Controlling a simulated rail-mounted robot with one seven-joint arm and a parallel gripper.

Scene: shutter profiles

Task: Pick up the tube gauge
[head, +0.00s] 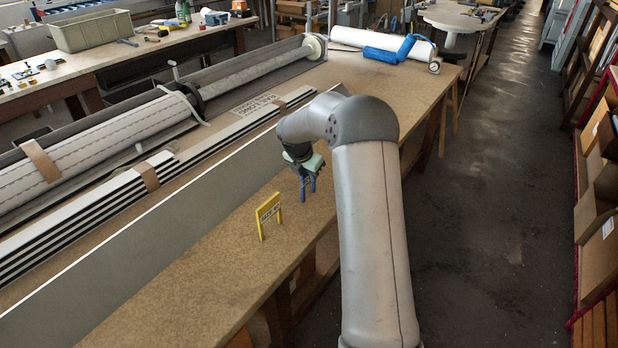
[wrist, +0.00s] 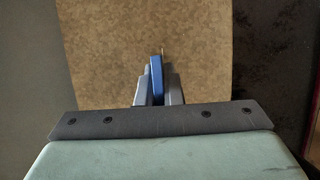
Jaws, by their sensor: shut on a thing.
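A blue two-pronged gauge (head: 308,186) is under my gripper (head: 304,170) in the head view, with its prongs pointing down near the bench top. In the wrist view the blue gauge (wrist: 156,78) shows edge-on between the two grey fingers of my gripper (wrist: 157,92), which are shut on it. Whether its prongs touch the bench is unclear. A yellow two-pronged gauge (head: 268,213) stands upright on the bench, nearer and to the left, with dark lettering too small to read surely. Which of them is the tube gauge cannot be read from any label.
The brown bench top (head: 190,275) is clear around the yellow gauge. A long grey upright panel (head: 150,243) runs just left of the gauges, with striped profiles (head: 100,222) and rollers beyond. A blue-handled tool (head: 388,52) lies at the bench's far end.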

